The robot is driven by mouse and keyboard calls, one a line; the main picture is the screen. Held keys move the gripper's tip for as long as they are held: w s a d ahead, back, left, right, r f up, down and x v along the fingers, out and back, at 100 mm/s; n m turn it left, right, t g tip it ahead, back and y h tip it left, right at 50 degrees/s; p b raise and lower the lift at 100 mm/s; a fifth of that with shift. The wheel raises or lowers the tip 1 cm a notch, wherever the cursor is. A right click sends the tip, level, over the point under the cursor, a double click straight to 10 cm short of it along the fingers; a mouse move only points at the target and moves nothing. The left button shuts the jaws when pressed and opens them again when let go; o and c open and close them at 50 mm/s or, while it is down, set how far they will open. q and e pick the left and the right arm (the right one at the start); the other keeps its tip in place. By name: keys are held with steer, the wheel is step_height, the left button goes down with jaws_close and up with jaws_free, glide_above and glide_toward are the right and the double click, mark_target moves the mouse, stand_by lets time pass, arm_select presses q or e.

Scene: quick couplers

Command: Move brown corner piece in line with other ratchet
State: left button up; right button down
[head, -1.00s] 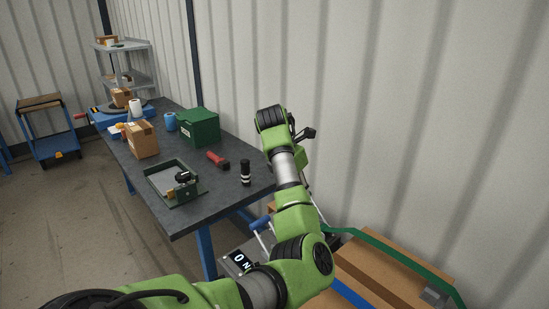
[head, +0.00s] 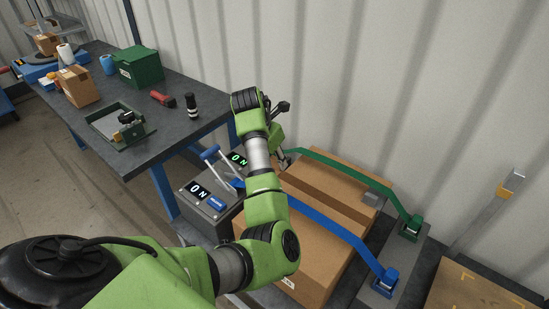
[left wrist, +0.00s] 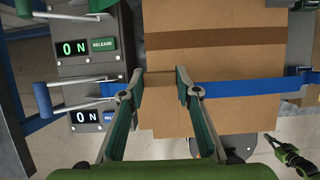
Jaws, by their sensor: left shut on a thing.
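My left gripper (head: 283,158) hangs over the near-left part of the strapped boxes. In the left wrist view its two fingers (left wrist: 157,92) are shut on a small brown corner piece (left wrist: 165,80) at the box edge, over the line of the blue strap (left wrist: 240,87). The piece is hidden in the head view. The blue strap (head: 320,223) runs to a blue ratchet (head: 386,281). A green strap (head: 345,172) runs to a green ratchet (head: 410,227) nearer the wall. My right gripper (left wrist: 290,155) seems to show small at the lower right; its jaws are unclear.
Cardboard boxes (head: 300,250) lie under the straps. A grey control panel (head: 205,210) with two ON displays and levers stands left of them. A dark workbench (head: 175,130) holds a green case (head: 140,66), a tray and other items.

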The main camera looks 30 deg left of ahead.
arm_select(q)
steer(key=shift+f+b, duration=2.2)
steer(key=shift+f, duration=0.75)
steer(key=shift+f, duration=0.3)
steer(key=shift+f, duration=2)
steer(key=o, duration=1)
steer(key=v, duration=1)
steer(key=shift+s+r, duration=0.15)
steer(key=shift+r, duration=0.1)
steer(key=shift+s+r, duration=0.3)
steer(key=shift+r, duration=0.35)
